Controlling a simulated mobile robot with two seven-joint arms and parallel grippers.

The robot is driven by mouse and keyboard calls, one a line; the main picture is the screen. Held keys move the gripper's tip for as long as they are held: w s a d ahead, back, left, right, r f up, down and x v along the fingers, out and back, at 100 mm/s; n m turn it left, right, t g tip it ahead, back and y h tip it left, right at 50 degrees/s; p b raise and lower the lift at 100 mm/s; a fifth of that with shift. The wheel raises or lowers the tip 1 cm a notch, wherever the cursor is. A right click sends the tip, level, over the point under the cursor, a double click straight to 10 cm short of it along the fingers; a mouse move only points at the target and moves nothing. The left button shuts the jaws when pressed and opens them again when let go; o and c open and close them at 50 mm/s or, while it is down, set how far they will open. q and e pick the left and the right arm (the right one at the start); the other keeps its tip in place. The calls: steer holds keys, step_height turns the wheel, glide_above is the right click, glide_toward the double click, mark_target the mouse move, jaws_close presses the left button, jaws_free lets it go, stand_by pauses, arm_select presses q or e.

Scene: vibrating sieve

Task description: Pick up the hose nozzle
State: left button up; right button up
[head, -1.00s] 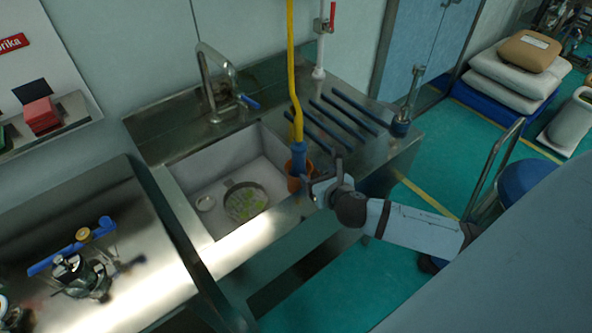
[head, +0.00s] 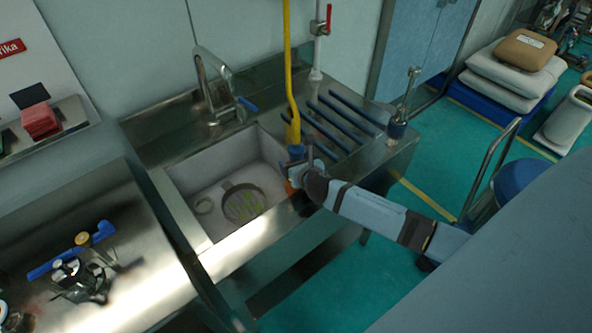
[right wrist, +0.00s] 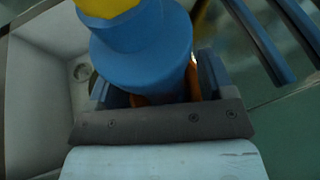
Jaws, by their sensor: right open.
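The hose nozzle (head: 296,152) is blue and hangs upright on a yellow hose at the right edge of the sink. Its lower end is at an orange holder (head: 290,187), mostly hidden behind my gripper. My right gripper (head: 303,166) is at the nozzle, coming from the lower right. In the right wrist view the blue nozzle (right wrist: 143,55) stands between the two open fingers (right wrist: 160,85), with orange showing below it. I cannot tell whether either finger touches it. My left gripper is not in view.
The steel sink basin (head: 190,183) left of the nozzle holds a round sieve (head: 243,203) with green bits and a small ring. A faucet (head: 212,85) stands behind it. Blue rails (head: 345,122) lie on the drainboard. A steel bench (head: 120,235) is at lower left.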

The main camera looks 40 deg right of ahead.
steer(key=c, duration=1)
steer(key=shift+r, duration=0.15)
step_height(320, 180, up, 20)
stand_by(0.3)
